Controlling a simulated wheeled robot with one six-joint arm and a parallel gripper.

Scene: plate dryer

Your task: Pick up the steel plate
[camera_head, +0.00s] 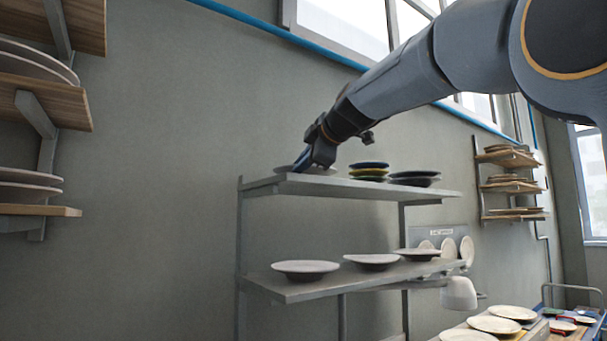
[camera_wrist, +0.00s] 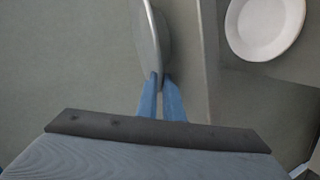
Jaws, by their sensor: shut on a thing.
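The steel plate (camera_head: 307,170) is a grey plate at the left end of the top metal shelf. In the wrist view the steel plate (camera_wrist: 149,38) shows nearly edge-on as a narrow grey shape. My gripper (camera_head: 304,164) reaches down to the plate from above right. In the wrist view its blue fingers (camera_wrist: 160,82) close around the plate's near rim. My gripper is shut on the steel plate. I cannot tell whether the plate still touches the shelf. Part of the plate is hidden behind the fingers in the head view.
The top shelf (camera_head: 350,188) also holds a stack of coloured plates (camera_head: 369,171) and dark plates (camera_head: 414,178) to the right. White plates (camera_head: 305,268) stand on the shelf below. Wooden wall shelves with plates (camera_head: 40,108) are at left. The wall is close behind.

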